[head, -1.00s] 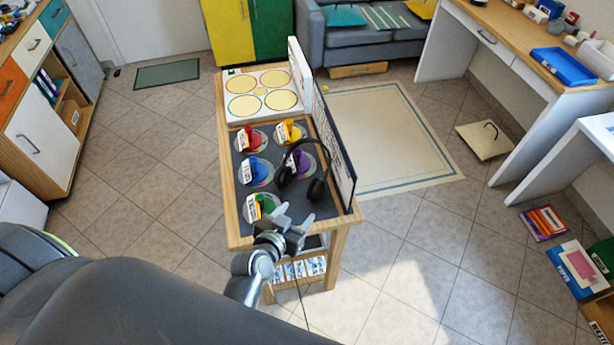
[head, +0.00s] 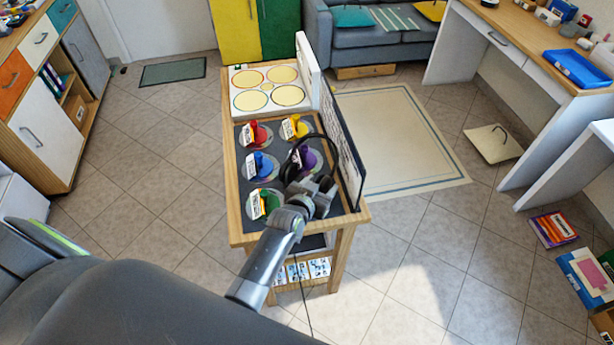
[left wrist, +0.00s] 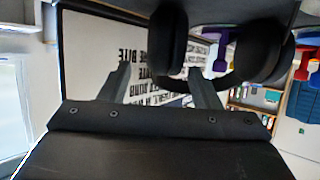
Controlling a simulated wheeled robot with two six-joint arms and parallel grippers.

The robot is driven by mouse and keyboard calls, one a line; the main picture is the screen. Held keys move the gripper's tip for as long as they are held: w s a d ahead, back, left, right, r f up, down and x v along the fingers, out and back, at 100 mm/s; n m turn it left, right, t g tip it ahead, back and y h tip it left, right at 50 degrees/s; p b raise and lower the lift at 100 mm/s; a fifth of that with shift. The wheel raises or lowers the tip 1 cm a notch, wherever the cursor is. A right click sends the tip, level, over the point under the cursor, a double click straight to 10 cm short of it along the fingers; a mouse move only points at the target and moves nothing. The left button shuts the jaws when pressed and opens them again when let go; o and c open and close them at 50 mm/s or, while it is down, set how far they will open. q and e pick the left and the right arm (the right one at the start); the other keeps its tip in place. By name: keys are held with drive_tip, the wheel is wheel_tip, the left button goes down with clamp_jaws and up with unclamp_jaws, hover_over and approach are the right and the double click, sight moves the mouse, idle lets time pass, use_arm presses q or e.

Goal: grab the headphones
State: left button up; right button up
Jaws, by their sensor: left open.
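The black headphones (head: 313,136) lie at the right side of the dark top of the wooden stand, by the upright board. Only part of the headband shows in the head view; my gripper covers the rest. My left gripper (head: 318,186) is over the near end of the headphones. In the left wrist view the fingers of my left gripper (left wrist: 158,72) are apart. One dark ear cup of the headphones (left wrist: 167,40) is in line with the gap between them, and the other cup is off to the right. I cannot tell whether they touch. My right gripper is not in view.
Red (head: 254,131), yellow (head: 296,127), blue (head: 259,164), purple (head: 306,158) and green (head: 267,203) handled pieces sit on discs on the stand (head: 235,215). The upright board (head: 346,150) borders its right edge.

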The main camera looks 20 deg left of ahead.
sight(323, 182)
use_arm(q)
drive_tip(key=x, duration=0.1)
drive_tip(key=b+x, duration=0.2)
drive_tip(key=shift+w+a+f, duration=0.1)
drive_tip(key=shift+a+f, duration=0.15)
drive_tip(key=shift+f, duration=0.1)
drive_tip(key=shift+w+b, duration=0.4)
drive_tip(key=c, duration=1.2)
